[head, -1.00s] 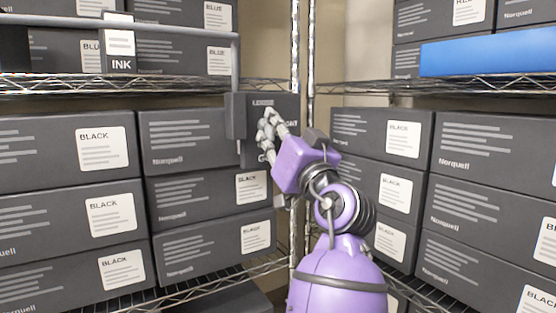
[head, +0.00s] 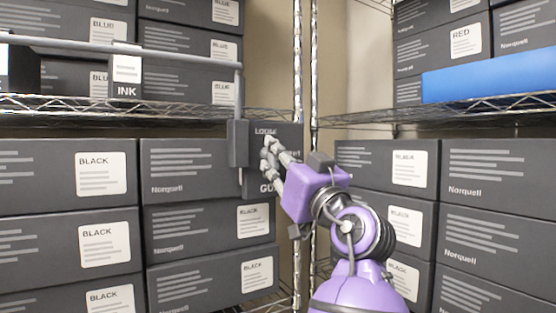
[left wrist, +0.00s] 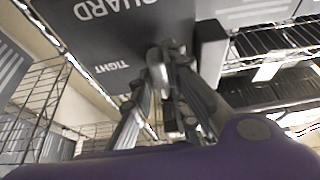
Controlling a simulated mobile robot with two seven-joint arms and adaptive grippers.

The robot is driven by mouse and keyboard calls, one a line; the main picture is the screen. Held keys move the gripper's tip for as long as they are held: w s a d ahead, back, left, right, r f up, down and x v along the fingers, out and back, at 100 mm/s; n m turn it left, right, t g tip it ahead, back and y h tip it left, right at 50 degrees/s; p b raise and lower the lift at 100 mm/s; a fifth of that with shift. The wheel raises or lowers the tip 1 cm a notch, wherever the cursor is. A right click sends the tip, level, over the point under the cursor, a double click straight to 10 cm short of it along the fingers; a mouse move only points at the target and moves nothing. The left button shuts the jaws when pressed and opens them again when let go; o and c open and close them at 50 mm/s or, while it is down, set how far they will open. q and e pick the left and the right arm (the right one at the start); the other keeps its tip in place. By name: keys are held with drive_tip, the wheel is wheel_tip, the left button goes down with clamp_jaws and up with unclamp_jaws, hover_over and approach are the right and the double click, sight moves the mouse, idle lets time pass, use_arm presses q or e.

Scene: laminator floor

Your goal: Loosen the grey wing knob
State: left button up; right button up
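A dark plate (head: 288,133) lettered LOOSE, TIGHT and GUARD is fixed at the shelf corner. It also shows in the left wrist view (left wrist: 105,40). My left gripper (head: 269,150) is in front of the plate, its grey fingers pointing at the middle. In the left wrist view its fingers (left wrist: 165,68) are drawn close together on a small light grey piece, which looks like the wing knob (left wrist: 157,70). The fingers hide most of the knob, so its angle cannot be told. My right gripper is in neither view.
A grey rail (head: 180,55) runs along the upper left shelf and bends down to a grey block (head: 238,144) beside the plate. Dark cartons (head: 60,240) fill the wire shelves on both sides. A blue box (head: 490,76) lies at the upper right.

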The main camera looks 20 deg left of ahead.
use_arm(q)
drive_tip(key=shift+o, duration=1.6)
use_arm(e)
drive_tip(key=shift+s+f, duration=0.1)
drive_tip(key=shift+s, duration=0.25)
use_arm(q)
drive_tip(key=v, duration=1.2)
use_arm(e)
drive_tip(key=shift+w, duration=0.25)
